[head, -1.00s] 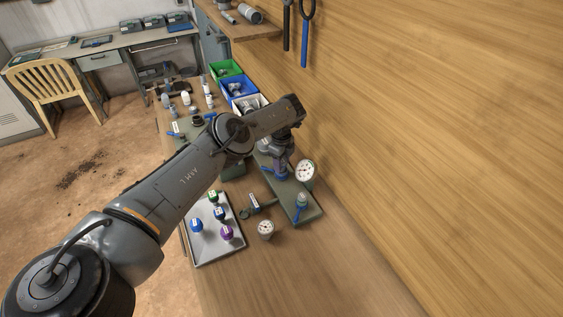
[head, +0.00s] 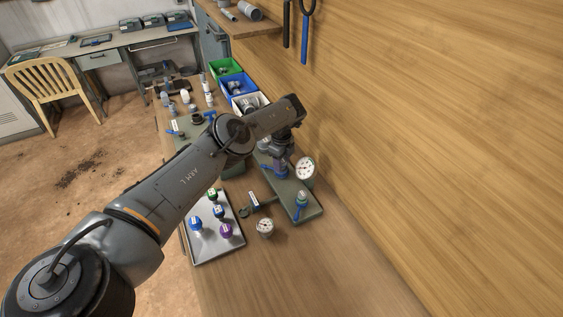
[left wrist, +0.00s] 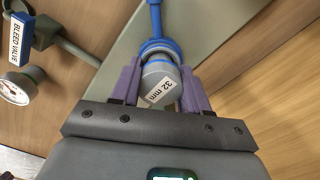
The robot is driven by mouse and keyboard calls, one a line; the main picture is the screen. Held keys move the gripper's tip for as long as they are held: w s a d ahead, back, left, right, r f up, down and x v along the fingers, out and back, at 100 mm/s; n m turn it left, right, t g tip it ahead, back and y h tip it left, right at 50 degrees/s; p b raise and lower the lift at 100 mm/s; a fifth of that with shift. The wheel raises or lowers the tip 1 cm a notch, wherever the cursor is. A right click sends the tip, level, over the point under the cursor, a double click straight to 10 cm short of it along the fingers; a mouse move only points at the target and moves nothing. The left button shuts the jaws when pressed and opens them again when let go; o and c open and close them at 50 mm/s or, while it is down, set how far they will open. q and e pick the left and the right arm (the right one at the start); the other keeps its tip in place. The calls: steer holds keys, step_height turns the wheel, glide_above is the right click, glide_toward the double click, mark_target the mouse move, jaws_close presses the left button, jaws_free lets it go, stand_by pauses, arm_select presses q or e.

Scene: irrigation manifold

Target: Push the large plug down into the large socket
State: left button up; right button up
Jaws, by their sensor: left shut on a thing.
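The large plug (left wrist: 158,84) is a grey cylinder with a "32 mm" label, between the fingers of my left gripper (left wrist: 161,76). The gripper is shut on it. Beyond the plug, a blue ring (left wrist: 160,46) with a blue handle (left wrist: 155,15) marks the large socket on the grey-green manifold plate (left wrist: 205,22). The plug looks lined up with the ring, but I cannot tell how deep it sits. In the head view my left gripper (head: 282,156) is over the plate, and my arm partly hides the spot. My right gripper does not show.
A pressure gauge (head: 305,168) and a smaller blue-handled valve (head: 301,203) stand on the plate. Nearby are a bleed valve (head: 255,203), a loose gauge (head: 265,228) and a tray (head: 207,253) of coloured knobs. Bins (head: 237,87) stand behind; the wooden wall is close on the right.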

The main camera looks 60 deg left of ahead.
arm_select(q)
steer(key=shift+f, duration=0.15)
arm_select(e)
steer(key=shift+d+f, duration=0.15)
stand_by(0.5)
arm_select(q)
steer(key=o, duration=1.4)
steer(key=shift+o, duration=0.2)
steer(key=shift+r, duration=0.2)
steer(key=shift+r+p, duration=0.65)
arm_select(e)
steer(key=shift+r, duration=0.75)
arm_select(q)
steer(key=shift+r+p, duration=2.3)
steer(key=shift+r, duration=0.45)
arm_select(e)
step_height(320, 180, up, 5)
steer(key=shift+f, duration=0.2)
